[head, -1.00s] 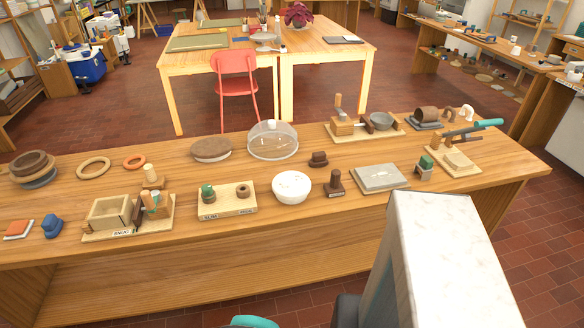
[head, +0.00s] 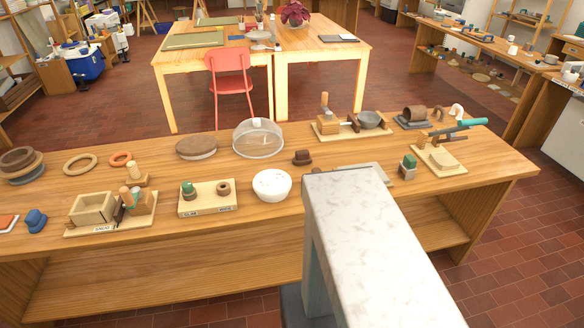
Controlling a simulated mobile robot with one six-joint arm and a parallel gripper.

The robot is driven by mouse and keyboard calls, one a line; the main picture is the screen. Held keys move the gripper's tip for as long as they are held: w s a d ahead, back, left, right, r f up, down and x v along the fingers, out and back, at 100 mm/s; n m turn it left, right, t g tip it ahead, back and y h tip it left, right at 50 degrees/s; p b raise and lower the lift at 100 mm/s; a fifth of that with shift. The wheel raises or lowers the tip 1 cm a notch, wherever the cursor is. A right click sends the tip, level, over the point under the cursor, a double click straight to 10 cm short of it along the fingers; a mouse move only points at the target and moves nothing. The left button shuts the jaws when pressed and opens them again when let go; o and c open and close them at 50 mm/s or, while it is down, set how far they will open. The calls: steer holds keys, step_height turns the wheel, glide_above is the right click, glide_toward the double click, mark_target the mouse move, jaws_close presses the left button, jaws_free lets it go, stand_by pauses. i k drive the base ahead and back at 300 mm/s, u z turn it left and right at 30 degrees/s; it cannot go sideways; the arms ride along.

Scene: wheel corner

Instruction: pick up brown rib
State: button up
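I cannot tell for certain which piece is the brown rib. A small dark brown piece (head: 302,157) sits on the bench behind the white bowl. Another dark brown piece (head: 118,210) leans beside the tan box on a board at the left. A further dark brown piece (head: 354,122) lies on the board at the back, between a wooden block and a grey bowl. My gripper is not in view. My pale arm link rises from the bottom and covers part of the bench front and a grey slab.
The wooden bench (head: 250,222) is crowded. A white bowl (head: 272,185), clear dome (head: 258,138), round brown disc (head: 196,147) and labelled board (head: 208,207) stand mid-bench. A teal-handled tool (head: 455,131) sticks up at right. Bare wood shows along the front edge.

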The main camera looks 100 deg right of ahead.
mark_target(302, 158)
steer(key=z, duration=0.1)
steer(key=k, duration=2.4)
steer(key=z, duration=0.75)
steer(key=i, duration=0.45)
steer(key=u, duration=0.3)
